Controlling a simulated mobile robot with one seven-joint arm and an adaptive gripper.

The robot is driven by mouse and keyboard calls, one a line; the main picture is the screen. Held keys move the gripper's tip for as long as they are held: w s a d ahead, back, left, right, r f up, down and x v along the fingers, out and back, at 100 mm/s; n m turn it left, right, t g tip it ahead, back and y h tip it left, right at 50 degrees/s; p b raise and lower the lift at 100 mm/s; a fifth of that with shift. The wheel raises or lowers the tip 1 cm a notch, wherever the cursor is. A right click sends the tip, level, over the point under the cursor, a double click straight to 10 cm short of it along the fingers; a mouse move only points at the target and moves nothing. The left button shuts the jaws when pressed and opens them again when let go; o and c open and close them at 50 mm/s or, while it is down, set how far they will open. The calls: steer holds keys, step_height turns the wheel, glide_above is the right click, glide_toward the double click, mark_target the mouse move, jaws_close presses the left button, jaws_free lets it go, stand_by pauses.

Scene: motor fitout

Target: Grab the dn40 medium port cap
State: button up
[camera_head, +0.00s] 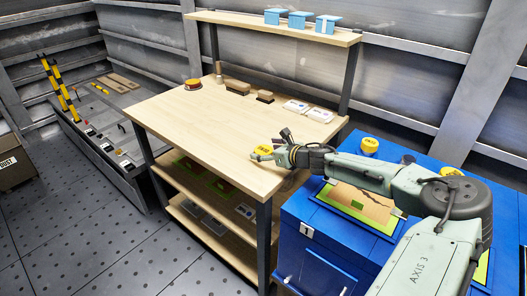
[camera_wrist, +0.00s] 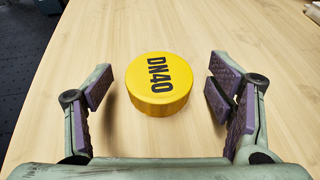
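The yellow port cap (camera_wrist: 158,83), marked DN40 in black, lies flat on the wooden workbench top in the wrist view. My gripper (camera_wrist: 158,88) is open, with one purple-padded finger on each side of the cap and a clear gap to both. In the head view the cap (camera_head: 261,149) shows partly beside my gripper (camera_head: 268,155), near the front right corner of the workbench (camera_head: 205,125). The gripper hides part of it there.
A blue cabinet (camera_head: 300,262) stands right of the bench, with other yellow caps on it (camera_head: 369,145). A red-and-yellow round item (camera_head: 193,85), brushes (camera_head: 238,87) and white packets (camera_head: 296,106) lie along the bench's back. Blue boxes (camera_head: 300,19) sit on the upper shelf. The bench middle is clear.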

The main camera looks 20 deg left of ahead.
steer(key=c, duration=0.8)
steer(key=shift+r, duration=0.1)
steer(key=shift+c, duration=0.2)
